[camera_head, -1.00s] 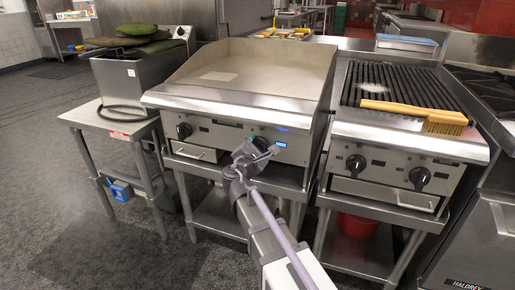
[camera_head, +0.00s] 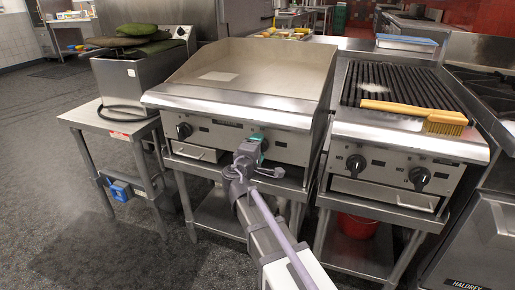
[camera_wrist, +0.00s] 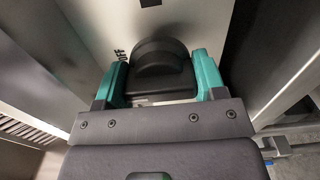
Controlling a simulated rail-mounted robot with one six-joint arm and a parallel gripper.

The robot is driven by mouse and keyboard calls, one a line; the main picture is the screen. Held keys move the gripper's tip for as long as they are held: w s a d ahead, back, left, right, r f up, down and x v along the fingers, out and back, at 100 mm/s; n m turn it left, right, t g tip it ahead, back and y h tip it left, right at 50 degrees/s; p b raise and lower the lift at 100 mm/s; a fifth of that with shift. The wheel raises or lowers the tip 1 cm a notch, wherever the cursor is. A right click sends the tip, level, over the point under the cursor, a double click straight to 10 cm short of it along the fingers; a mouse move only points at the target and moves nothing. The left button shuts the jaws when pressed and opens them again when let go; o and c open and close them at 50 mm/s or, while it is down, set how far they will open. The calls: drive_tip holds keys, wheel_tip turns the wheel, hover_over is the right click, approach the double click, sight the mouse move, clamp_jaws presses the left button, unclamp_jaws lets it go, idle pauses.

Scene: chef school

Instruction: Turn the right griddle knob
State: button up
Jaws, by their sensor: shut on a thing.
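The flat-top griddle (camera_head: 262,68) stands in the middle of the head view. Its right knob (camera_wrist: 160,62) is black and rounded in the wrist view, seated on the steel front panel (camera_wrist: 95,22). My gripper (camera_head: 259,143) is at the right part of that panel and hides the knob in the head view. In the wrist view, the teal fingers of my gripper (camera_wrist: 161,77) lie on both sides of the knob and are shut on it. Partly covered lettering, seemingly "OFF", shows left of the knob. The griddle's left knob (camera_head: 184,131) is free.
A grill (camera_head: 405,88) with two black knobs stands to the right, a yellow-handled brush (camera_head: 410,112) on it. A fryer (camera_head: 138,75) sits on a side table at left. A drawer handle (camera_head: 187,154) protrudes below the griddle panel. Open floor lies at front left.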

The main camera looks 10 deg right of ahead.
drive_tip(key=shift+m, duration=0.3)
drive_tip(key=o, duration=0.9)
drive_tip(key=v, duration=1)
drive_tip(key=shift+s+a, duration=0.2)
drive_tip(key=shift+s, duration=0.15)
